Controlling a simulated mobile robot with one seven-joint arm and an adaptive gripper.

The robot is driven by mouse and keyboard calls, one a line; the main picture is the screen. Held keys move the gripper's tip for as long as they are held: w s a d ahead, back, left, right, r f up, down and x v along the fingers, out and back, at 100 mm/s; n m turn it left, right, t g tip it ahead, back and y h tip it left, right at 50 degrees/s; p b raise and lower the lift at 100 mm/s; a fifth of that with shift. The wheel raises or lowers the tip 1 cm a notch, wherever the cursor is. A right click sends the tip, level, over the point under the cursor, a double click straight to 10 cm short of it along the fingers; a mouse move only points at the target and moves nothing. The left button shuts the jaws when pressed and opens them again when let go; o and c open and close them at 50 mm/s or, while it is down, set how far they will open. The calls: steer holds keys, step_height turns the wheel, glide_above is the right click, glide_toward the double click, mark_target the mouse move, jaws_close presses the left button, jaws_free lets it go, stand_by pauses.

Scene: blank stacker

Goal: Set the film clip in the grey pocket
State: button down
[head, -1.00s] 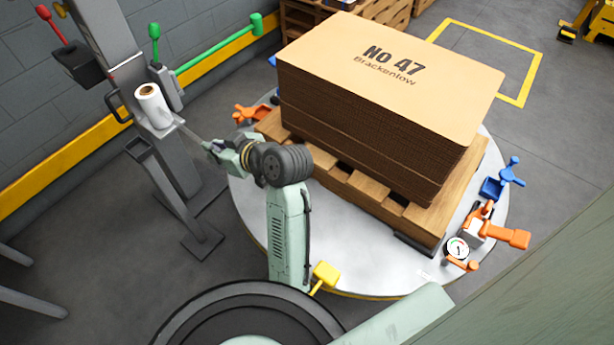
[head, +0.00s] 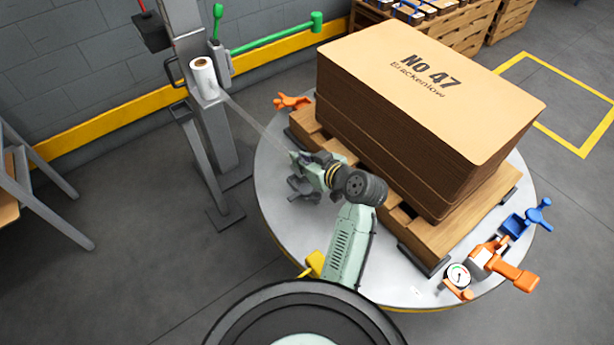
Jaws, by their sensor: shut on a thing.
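My gripper (head: 301,161) is shut on the film clip (head: 294,157), a small piece mostly hidden by the fingers. It is over the left part of the round turntable (head: 275,195), left of the pallet. A thin clear film strip (head: 257,125) runs from the white roll (head: 203,76) to the gripper. A dark grey lobed part (head: 302,191), which looks like the grey pocket, shows just below the gripper, partly covered. I cannot tell whether the clip touches it.
A cardboard stack (head: 420,110) marked "No 47" stands on a wooden pallet (head: 440,235) close to my arm's right. Orange (head: 292,102), blue (head: 527,217) and yellow (head: 313,264) fittings sit around the turntable, with a gauge (head: 458,276). The film post (head: 217,140) stands left.

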steer(key=shift+f, duration=2.9)
steer(key=shift+f, duration=0.2)
steer(key=c, duration=1.7)
jaws_free()
steer(key=shift+o, duration=0.2)
steer(key=shift+r, duration=0.15)
